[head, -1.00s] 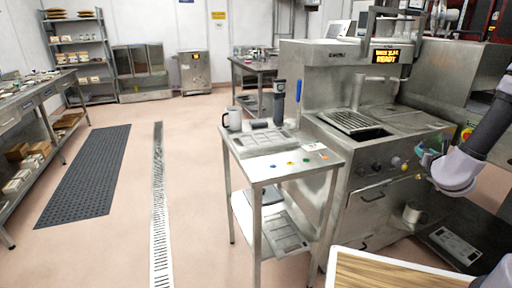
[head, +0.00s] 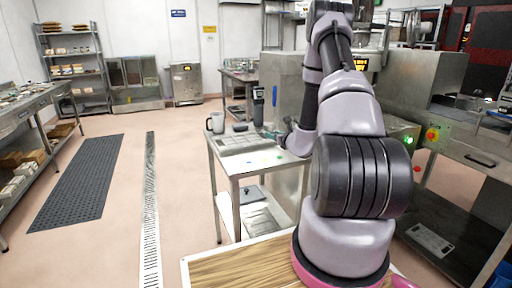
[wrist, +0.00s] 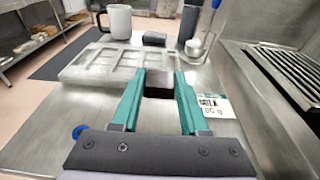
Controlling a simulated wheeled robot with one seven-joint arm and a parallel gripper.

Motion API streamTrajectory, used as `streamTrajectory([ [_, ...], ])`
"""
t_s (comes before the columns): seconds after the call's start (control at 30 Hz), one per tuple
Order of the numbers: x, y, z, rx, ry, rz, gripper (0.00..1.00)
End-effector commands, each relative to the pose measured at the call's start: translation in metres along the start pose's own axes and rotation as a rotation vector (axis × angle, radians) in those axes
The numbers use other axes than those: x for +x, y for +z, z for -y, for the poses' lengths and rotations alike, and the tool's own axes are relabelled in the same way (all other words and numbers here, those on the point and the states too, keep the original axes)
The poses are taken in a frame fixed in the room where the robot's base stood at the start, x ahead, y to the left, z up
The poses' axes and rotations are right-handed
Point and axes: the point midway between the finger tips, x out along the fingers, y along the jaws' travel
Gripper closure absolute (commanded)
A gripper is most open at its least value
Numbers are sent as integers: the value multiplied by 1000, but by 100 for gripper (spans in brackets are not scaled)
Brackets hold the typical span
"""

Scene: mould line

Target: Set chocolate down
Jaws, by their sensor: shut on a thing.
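In the wrist view my gripper (wrist: 159,88) has two teal fingers, shut on a dark brown block of chocolate (wrist: 158,83). The chocolate is held over the steel side table. A pale mould tray (wrist: 95,72) with rectangular recesses lies on the table just beyond and left of the fingers. A white card (wrist: 213,106) reading "MILK" and a weight in grams lies right of the right finger. In the head view the mould tray (head: 238,143) also shows, and my arm reaches over the right of the table, hiding much of the gripper and the chocolate.
A mug (wrist: 116,21) and a dark cylinder (wrist: 154,39) stand behind the tray. A taller dark upright device (head: 258,106) stands at the table's back. The machine with a slatted grate (wrist: 290,70) borders the table on the right.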

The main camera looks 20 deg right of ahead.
Motion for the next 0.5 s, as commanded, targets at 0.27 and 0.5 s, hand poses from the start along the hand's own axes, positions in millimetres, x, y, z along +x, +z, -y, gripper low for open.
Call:
streamTrajectory([
  [0.27,8,-42,0,2,0,-1,100],
  [0.5,14,-74,-1,2,1,-2,100],
])
